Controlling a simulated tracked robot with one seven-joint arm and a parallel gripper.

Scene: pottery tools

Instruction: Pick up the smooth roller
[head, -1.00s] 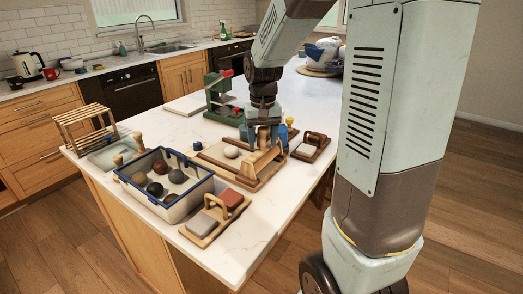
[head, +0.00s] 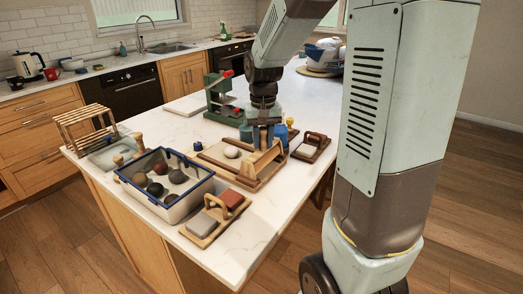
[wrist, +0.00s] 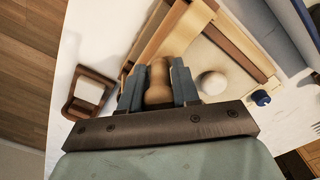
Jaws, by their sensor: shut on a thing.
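My gripper (head: 263,146) is over the wooden board with raised edges (head: 214,154) on the counter. In the wrist view its two blue-grey fingers (wrist: 157,88) stand on either side of a tan wooden piece with a rounded end and a narrow neck, which looks like the smooth roller (wrist: 158,80). The fingers are shut on it. The rest of the roller is hidden by the gripper, and in the head view I cannot make it out clearly. I cannot tell whether it touches the board.
A pale ball (head: 231,152) lies on the board. A blue-rimmed crate (head: 180,206) of balls stands to the left. Wooden tool blocks (head: 202,226) are in front, another (head: 309,148) at right. A green press (head: 216,97) stands behind. The front counter corner is clear.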

